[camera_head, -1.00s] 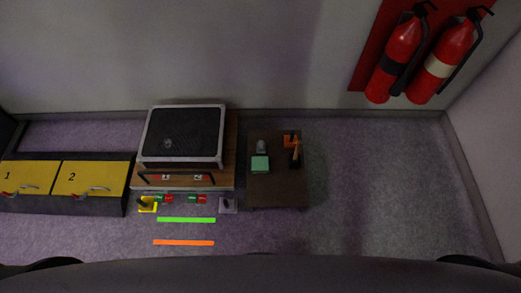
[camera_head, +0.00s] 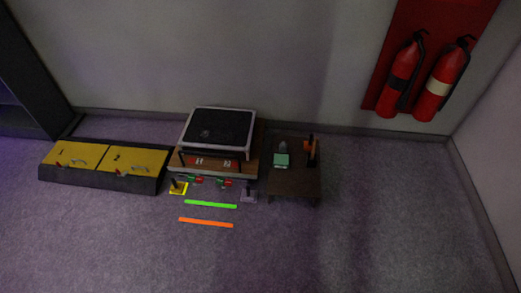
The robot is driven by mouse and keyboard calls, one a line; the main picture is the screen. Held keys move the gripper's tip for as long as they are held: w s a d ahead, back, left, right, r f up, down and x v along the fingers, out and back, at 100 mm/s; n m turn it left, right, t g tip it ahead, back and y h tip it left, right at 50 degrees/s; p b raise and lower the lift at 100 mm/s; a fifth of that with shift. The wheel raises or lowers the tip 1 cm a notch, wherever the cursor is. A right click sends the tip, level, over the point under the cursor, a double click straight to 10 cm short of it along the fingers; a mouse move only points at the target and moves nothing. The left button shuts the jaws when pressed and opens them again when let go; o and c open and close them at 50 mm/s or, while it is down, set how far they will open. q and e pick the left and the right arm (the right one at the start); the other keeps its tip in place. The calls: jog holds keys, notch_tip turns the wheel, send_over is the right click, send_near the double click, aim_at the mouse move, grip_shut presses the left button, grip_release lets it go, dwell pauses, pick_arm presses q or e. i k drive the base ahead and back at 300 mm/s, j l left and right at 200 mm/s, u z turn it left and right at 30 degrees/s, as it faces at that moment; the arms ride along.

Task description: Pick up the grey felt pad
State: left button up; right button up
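I cannot single out the grey felt pad for sure. A small grey object (camera_head: 283,147) stands behind a green block (camera_head: 281,160) on the low dark brown table (camera_head: 294,187). A small grey-purple square piece (camera_head: 249,196) with a dark upright part is on the floor in front of the wooden stand. Both are too small to tell their material. Neither of my grippers is in view.
A wooden stand (camera_head: 215,170) carries a dark-topped, light-rimmed box (camera_head: 218,130). An orange-and-black tool (camera_head: 310,150) stands on the brown table. Left is a unit with yellow panels (camera_head: 137,160). Green (camera_head: 210,204) and orange strips (camera_head: 206,222) lie in front. Front floor is clear.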

aim_at(283, 147)
jog(key=u, duration=2.3)
jog(key=k+l, duration=0.15)
jog(key=l, duration=0.3)
jog(key=k+l+u, duration=0.15)
jog(key=l, duration=0.3)
jog(key=k+l, duration=0.15)
jog(key=l, duration=0.25)
jog(key=k+l+u, duration=0.15)
jog(key=l, duration=0.3)
jog(key=k+l, duration=0.15)
jog(key=l, duration=0.25)
jog(key=k+l+u, duration=0.15)
jog(key=l, duration=0.25)
jog(key=k+l, duration=0.25)
jog(key=l, duration=0.15)
jog(key=u, duration=0.05)
